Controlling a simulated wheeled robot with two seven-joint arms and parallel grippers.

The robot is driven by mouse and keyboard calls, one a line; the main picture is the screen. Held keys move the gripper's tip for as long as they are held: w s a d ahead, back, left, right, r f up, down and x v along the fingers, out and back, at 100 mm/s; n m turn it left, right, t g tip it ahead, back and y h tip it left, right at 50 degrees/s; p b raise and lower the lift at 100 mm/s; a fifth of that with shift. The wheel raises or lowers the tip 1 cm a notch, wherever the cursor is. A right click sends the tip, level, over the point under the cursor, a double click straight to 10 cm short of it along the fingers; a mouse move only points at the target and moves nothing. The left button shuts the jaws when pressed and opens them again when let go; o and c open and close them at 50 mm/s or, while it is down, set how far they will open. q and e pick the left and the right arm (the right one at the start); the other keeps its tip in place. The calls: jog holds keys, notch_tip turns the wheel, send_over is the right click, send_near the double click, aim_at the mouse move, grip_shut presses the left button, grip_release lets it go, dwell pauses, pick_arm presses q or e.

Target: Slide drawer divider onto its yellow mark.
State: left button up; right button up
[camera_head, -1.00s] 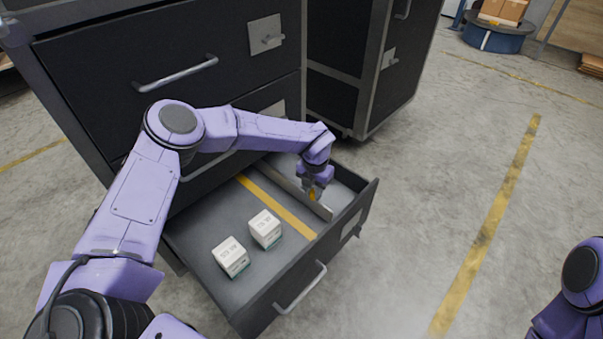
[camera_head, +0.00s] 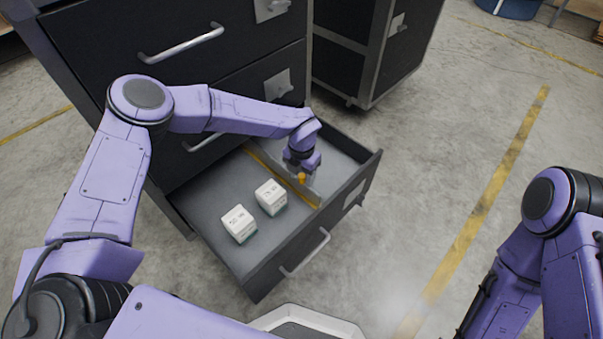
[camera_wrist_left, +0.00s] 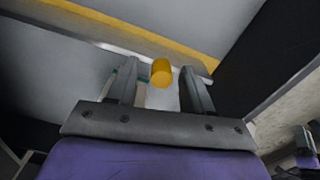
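The drawer divider (camera_head: 311,183) is a thin grey plate standing across the open drawer (camera_head: 283,259), with a small yellow knob (camera_head: 302,177). The yellow mark (camera_head: 260,159) is a stripe on the drawer floor. The divider stands along it, and the stripe looks narrowed; I cannot tell the exact overlap. My left gripper (camera_head: 301,171) is over the divider. In the left wrist view its fingers (camera_wrist_left: 162,82) stand apart on either side of the knob (camera_wrist_left: 161,72), with small gaps visible. The stripe (camera_wrist_left: 180,40) shows beyond.
Two white boxes (camera_head: 239,224) and (camera_head: 271,197) stand in the drawer, left of the stripe. The black cabinet (camera_head: 100,45) rises behind, with another black cabinet (camera_head: 365,50) beside it. The concrete floor right of the drawer is clear.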

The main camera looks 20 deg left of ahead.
pick_arm(q)
notch_tip(320, 180, up, 11)
jog(key=p, duration=0.3)
jog(key=shift+f, duration=0.2)
dwell(0.3)
